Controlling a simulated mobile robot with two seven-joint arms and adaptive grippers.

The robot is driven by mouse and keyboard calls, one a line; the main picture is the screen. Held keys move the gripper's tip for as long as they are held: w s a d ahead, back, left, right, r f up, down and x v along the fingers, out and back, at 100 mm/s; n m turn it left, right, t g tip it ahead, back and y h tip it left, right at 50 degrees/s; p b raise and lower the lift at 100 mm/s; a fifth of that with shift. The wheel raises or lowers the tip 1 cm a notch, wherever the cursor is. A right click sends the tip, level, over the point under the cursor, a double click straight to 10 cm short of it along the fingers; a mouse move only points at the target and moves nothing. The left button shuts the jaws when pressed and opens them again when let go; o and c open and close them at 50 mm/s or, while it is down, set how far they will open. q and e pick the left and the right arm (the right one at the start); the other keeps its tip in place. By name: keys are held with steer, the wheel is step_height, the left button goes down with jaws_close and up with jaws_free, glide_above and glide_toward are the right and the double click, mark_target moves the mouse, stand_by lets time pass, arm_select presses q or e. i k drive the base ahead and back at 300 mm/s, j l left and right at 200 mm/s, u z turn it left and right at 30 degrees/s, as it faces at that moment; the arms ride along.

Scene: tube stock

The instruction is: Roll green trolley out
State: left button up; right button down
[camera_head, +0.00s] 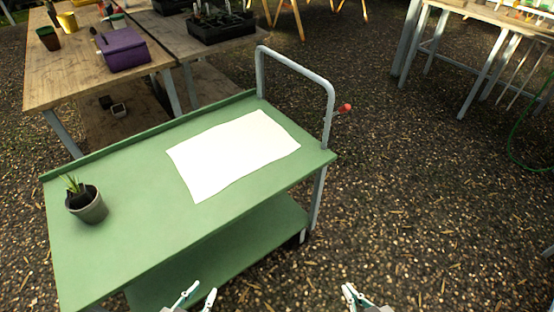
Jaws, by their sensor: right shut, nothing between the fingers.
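The green trolley (120,235) stands in front of me, with an upper deck and a lower shelf (250,240). Its grey tube handle (295,66) rises at the far right end. My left gripper (198,297) is at the bottom edge, open and empty, by the trolley's near side. My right gripper (350,291) is shut and empty, right of the trolley and apart from it.
A wooden table (75,72) with a purple box (122,50) stands close behind the trolley at the left. A second table (165,30) holds a black tray (215,27). Another table (470,10) is at upper right, near a green hose (515,140).

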mark_target(154, 242)
steer(key=i+l+u, duration=0.1)
steer(key=u, duration=0.4)
steer(key=l+u, duration=0.35)
steer(key=u, duration=0.15)
steer(key=l+u, duration=0.45)
steer(key=l, duration=0.5)
steer(key=l+u, duration=0.2)
steer(key=l, duration=0.8)
steer(key=k+l, duration=0.1)
steer(key=l, duration=0.5)
steer(key=k+l, duration=0.1)
steer(key=l, duration=0.5)
steer(key=k+l, duration=0.1)
steer(key=l, duration=0.55)
steer(key=i+u, duration=0.05)
